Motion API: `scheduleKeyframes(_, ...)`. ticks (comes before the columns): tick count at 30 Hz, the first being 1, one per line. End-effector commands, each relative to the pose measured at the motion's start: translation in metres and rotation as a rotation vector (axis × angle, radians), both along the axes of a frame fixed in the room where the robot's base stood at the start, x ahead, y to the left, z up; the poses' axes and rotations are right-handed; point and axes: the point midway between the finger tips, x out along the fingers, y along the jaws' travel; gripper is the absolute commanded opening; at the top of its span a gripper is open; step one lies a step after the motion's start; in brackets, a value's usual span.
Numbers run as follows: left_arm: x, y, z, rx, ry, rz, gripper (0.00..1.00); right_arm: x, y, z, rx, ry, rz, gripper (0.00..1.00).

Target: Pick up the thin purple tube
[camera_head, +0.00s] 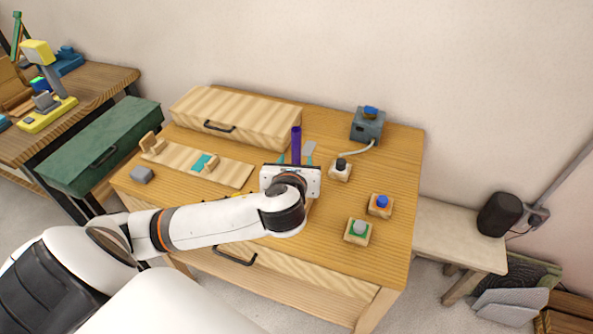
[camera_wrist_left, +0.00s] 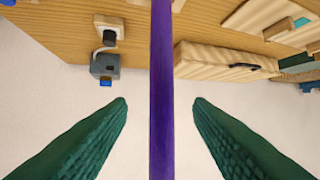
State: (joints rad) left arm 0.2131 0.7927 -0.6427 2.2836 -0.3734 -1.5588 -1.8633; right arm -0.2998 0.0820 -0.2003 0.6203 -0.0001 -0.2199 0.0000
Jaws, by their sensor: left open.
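The thin purple tube (camera_head: 296,143) stands upright at the middle of the wooden table, just beyond my left gripper. In the left wrist view the tube (camera_wrist_left: 161,90) runs straight from top to bottom through the middle of the picture. My left gripper (camera_head: 296,156) is open, with its fingers on either side of the tube. In the wrist view the green ribbed fingers (camera_wrist_left: 160,100) show clear gaps to the tube on both sides. The tube's lower end is hidden behind my gripper in the head view. My right gripper is not in view.
A pale wooden box (camera_head: 237,113) with a handle stands at the back. A grey device (camera_head: 367,125) with a blue top stands at the back right. Several button blocks, including a blue one (camera_head: 381,205), sit at the right. A pale wooden board (camera_head: 228,172) lies at the left.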

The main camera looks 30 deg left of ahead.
Motion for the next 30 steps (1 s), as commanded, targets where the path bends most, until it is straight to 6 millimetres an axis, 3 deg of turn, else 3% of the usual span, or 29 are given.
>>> scheduleKeyframes(9, 0.033, 0.02, -0.019, 0.0, 0.002, 0.002, 0.47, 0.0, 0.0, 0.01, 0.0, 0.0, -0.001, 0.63)
scheduleKeyframes(17, 0.037, 0.021, -0.021, -0.002, 0.001, 0.0, 0.47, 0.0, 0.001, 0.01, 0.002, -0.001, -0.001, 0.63)
scheduleKeyframes(20, 0.037, 0.021, -0.021, -0.002, 0.001, 0.0, 0.35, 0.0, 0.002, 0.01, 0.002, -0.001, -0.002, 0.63)
scheduleKeyframes(26, 0.037, 0.021, -0.021, -0.001, 0.002, 0.0, 0.02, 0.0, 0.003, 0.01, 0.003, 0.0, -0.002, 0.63)
scheduleKeyframes(30, 0.037, 0.021, -0.021, -0.001, 0.0, 0.0, 0.0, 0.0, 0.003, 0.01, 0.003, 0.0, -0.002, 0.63)
